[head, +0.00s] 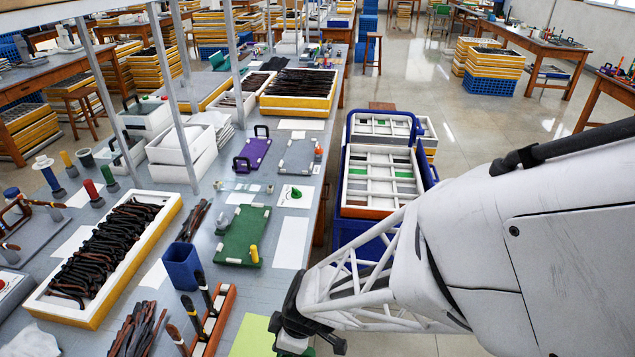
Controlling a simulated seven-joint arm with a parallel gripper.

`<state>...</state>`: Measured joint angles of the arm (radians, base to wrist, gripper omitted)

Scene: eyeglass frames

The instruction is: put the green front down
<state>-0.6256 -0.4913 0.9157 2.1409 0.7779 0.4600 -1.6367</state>
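My gripper (292,343) is at the bottom edge of the head view, over the front right edge of the blue-grey bench. Its fingertips are cut off by the picture's edge, so I cannot tell whether it is open or shut. A sliver of bright green shows just under it at the bottom edge; I cannot tell whether this is the green front or a sheet. A small green piece (296,193) lies on a white sheet farther up the bench; its shape is too small to make out.
A pale yellow-green sheet (252,338) lies left of my gripper. A green board (243,236), a blue cup (182,266), an orange tool rack (219,318) and a white-and-yellow tray of dark frames (172,208) stand on the bench. Blue crates (345,232) stand beside it.

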